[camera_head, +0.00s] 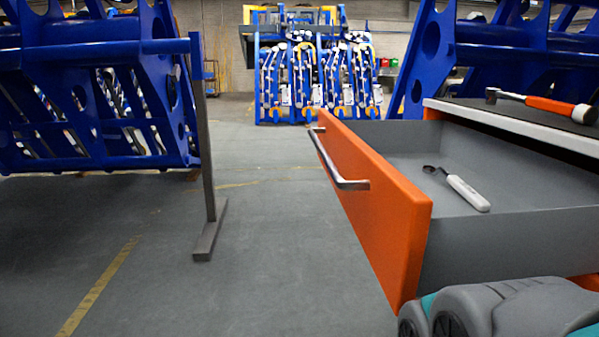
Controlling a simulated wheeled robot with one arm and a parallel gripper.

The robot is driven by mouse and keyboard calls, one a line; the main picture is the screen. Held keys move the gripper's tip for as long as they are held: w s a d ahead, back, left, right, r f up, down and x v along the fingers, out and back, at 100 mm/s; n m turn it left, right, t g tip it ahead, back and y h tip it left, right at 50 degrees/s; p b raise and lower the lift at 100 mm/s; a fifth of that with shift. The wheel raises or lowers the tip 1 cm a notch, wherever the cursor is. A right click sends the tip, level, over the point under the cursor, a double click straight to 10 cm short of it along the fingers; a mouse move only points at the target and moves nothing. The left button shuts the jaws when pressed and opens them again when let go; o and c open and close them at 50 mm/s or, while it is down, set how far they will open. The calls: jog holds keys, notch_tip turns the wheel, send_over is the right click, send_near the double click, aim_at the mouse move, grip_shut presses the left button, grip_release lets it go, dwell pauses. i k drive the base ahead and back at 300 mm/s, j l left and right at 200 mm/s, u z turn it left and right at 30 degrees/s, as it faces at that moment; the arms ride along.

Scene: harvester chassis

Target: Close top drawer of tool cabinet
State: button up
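The top drawer (395,204) of the tool cabinet (505,121) is pulled well out. Its front panel is orange with a silver bar handle (340,171), and its inside is grey. A tool with a white handle (467,193) and a dark round end lies on the drawer floor. A grey and teal rounded part at the bottom right looks like part of my own arm; it is beside the near side of the drawer. My gripper's fingers are not in view.
A hammer with an orange handle (545,104) lies on the cabinet's dark top. Blue metal frames (95,75) stand at the left, with a grey upright post (205,150) on a foot. More blue racks (315,75) stand at the back. The floor between post and drawer is clear.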

aim_at(419, 237)
jog(key=u, duration=0.4)
jog(key=i+j+u, duration=0.1)
jog(key=u, duration=0.7)
jog(key=i+u, duration=0.1)
jog(key=u, duration=0.35)
jog(key=z, duration=0.4)
jog(key=i+z, duration=0.15)
jog(key=z, duration=0.25)
jog(key=i+z, duration=0.1)
jog(key=z, duration=0.65)
jog(key=i+j+u, duration=0.1)
jog(key=i, duration=0.2)
jog(key=k+z, duration=0.1)
jog(key=l, duration=0.3)
jog(key=k+z, duration=0.05)
